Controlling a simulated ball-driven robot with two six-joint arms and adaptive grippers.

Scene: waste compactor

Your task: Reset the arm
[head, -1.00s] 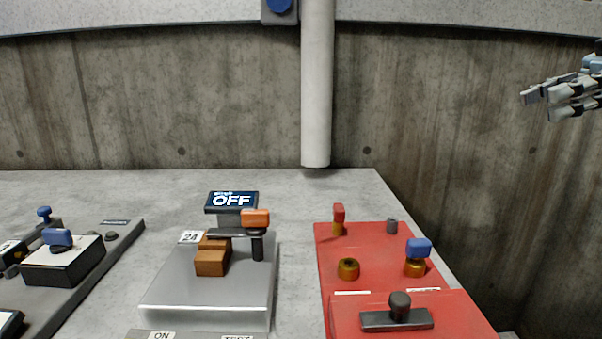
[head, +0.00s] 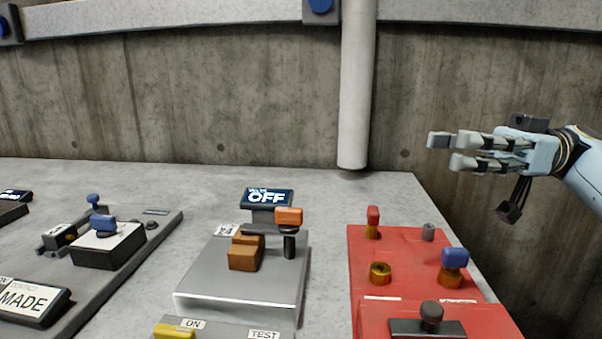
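My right gripper (head: 452,152) reaches in from the right edge. Its light grey fingers are stretched out and point left, with a gap between them and nothing held. It hangs in the air above and behind the red panel (head: 362,252), apart from everything. A small black part hangs below its wrist. My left gripper is not in view.
A grey box with a screen reading OFF (head: 266,197), an orange-topped lever (head: 288,216) and brown blocks (head: 243,257) stands mid-table. A dark panel (head: 160,228) with blue switches is left. A pale vertical pipe (head: 354,90) hangs behind. A concrete wall closes the back.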

